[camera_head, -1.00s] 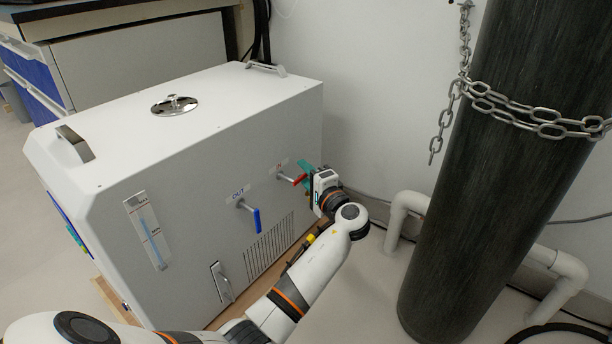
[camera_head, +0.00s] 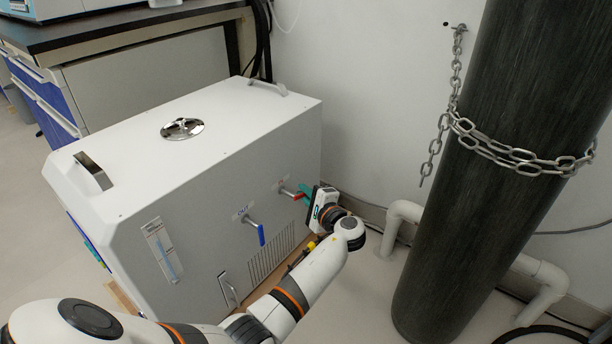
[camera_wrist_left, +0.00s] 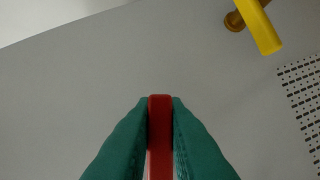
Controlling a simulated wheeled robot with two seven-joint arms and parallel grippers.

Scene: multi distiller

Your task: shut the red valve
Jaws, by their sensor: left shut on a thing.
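The red valve (camera_head: 291,193) is on the front panel of the white distiller box (camera_head: 215,135), under a small label. Its handle points right, roughly level and tilted slightly down in the head view. My left gripper (camera_head: 304,193) is at the handle's free end, with its teal fingers shut on it. In the left wrist view the red handle (camera_wrist_left: 160,135) stands upright between the two teal fingers (camera_wrist_left: 160,120), one on each side. The fingers hide the handle's sides. My right gripper is not in view.
A blue valve handle (camera_head: 261,235) hangs down left of the red one, above a vent grille (camera_head: 270,256). A yellow handle (camera_wrist_left: 264,32) shows in the left wrist view. A dark chained cylinder (camera_head: 470,180) and white pipes (camera_head: 398,222) stand to the right.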

